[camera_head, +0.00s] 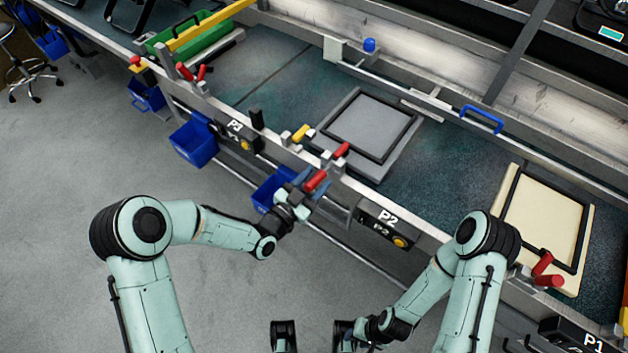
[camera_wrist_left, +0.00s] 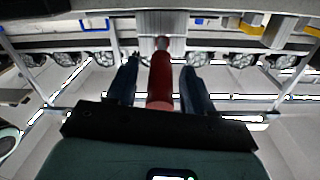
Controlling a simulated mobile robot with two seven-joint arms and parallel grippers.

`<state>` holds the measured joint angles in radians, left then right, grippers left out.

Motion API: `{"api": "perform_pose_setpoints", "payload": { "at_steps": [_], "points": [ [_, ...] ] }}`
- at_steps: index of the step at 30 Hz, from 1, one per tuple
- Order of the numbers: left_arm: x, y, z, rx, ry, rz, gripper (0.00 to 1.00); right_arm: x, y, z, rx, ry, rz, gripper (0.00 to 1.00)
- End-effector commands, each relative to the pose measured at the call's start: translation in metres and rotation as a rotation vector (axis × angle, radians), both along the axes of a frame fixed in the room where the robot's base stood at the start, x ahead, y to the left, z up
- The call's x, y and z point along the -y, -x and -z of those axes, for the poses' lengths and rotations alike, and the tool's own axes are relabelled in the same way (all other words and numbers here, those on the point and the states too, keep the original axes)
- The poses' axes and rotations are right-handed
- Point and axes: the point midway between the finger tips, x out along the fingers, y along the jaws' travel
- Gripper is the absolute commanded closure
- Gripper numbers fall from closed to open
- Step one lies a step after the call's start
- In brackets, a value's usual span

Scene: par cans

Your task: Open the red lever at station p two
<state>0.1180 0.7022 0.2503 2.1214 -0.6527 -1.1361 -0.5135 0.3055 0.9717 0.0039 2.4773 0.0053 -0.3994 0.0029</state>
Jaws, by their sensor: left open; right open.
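At station P2 (camera_head: 385,222) a red lever handle (camera_head: 317,181) sticks out from the front rail of the bench. A second, smaller red piece (camera_head: 342,150) sits just behind it on the clamp. My left gripper (camera_head: 304,185) is open at the front red handle. In the left wrist view the red handle (camera_wrist_left: 160,80) stands between the two dark fingers, with a gap showing on each side. My right gripper (camera_head: 358,333) is low near the bottom edge, away from the bench; its fingers are hard to make out.
A blue bin (camera_head: 272,190) hangs just left of my left gripper, another blue bin (camera_head: 194,142) farther left. A grey framed panel (camera_head: 370,123) lies on the bench behind the lever. More red levers (camera_head: 545,270) stand at right.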

Motion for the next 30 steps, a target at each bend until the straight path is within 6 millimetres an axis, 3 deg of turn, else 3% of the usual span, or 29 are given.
{"api": "perform_pose_setpoints", "payload": {
  "at_steps": [1, 6, 17, 30],
  "points": [
    [0.0, 0.0, 0.0, 0.0, 0.0, 0.0, 0.48, 0.0, 0.0, 0.0, 0.0, 0.0, 0.0, 0.57],
    [0.0, 0.0, 0.0, -0.001, -0.001, 0.0, 1.0, 0.0, 0.0, 0.0, 0.0, 0.0, 0.0, 0.57],
    [0.0, 0.0, -0.004, -0.026, -0.021, 0.0, 1.0, 0.0, 0.001, -0.005, -0.005, -0.001, -0.002, 0.57],
    [0.006, -0.009, -0.035, -0.266, -0.198, -0.001, 1.0, 0.0, -0.001, -0.036, -0.016, -0.003, -0.005, 0.57]
  ]
}}
